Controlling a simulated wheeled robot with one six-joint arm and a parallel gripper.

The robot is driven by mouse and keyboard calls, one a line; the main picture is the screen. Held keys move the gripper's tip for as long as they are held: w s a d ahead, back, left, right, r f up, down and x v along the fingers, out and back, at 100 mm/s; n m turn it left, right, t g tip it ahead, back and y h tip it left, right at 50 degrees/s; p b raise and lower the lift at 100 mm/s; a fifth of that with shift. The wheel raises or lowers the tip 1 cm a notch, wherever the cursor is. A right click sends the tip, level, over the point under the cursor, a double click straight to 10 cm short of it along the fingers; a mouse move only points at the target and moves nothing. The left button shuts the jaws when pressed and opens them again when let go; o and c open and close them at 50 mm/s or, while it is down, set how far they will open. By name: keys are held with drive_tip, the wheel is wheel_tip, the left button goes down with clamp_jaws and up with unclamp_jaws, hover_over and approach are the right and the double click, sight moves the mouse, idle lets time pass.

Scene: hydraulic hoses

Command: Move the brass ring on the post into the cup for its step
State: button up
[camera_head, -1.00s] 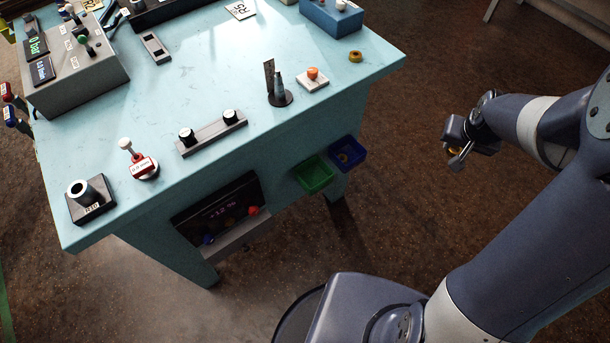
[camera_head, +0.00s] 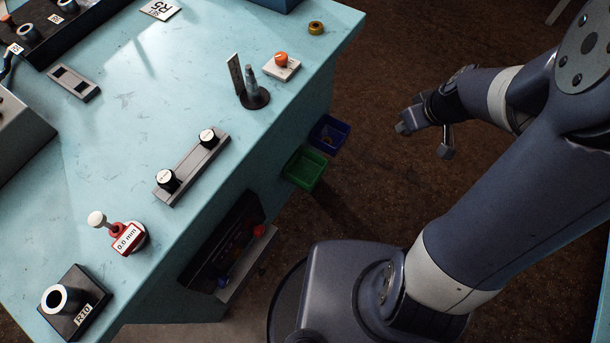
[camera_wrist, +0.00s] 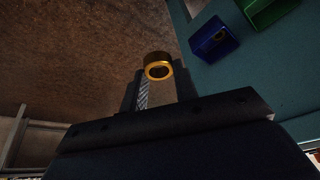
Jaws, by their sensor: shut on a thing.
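My gripper (camera_head: 406,123) is off the table's right side, over the floor. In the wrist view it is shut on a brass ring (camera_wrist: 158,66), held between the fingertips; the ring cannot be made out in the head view. The grey tapered post (camera_head: 252,86) stands on a round dark base near the table's right edge, beside an upright dark plate, with no ring visible on it. The green cup (camera_head: 304,168) and blue cup (camera_head: 329,133) hang on the table's side, left of my gripper. A small brass-coloured thing lies in the blue one, too small to identify.
Another brass-coloured ring (camera_head: 316,28) lies by the table's far right edge, near a pale block with an orange knob (camera_head: 281,62). A red gauge (camera_head: 127,238) and a black R10 block (camera_head: 74,303) stand at the front left. Floor is open around my gripper.

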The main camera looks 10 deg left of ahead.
drive_tip(key=s+a+f+n+g+y+b, duration=0.1)
drive_tip(key=s+a+f+n+g+b, duration=0.15)
drive_tip(key=s+f+n+b, duration=0.35)
drive_tip(key=s+a+f+n+g+y+b, duration=0.1)
drive_tip(key=s+f+n+g+b, duration=0.25)
drive_tip(key=s+n, duration=0.5)
drive_tip(key=b, duration=0.1)
approach(301, 174)
drive_tip(key=shift+s+a+f+t, duration=0.2)
drive_tip(key=shift+s+a, duration=0.15)
drive_tip(key=shift+a, duration=0.15)
drive_tip(key=shift+s+a+f+t, duration=0.15)
drive_tip(key=shift+s+a+t, duration=0.05)
drive_tip(key=shift+s+a, duration=0.2)
wheel_tip(301, 174, down, 5)
drive_tip(key=shift+r+b, duration=0.25)
drive_tip(key=shift+b, duration=0.3)
drive_tip(key=shift+w+a+f, duration=0.15)
drive_tip(key=shift+w+a, duration=0.05)
drive_tip(key=shift+a, duration=0.05)
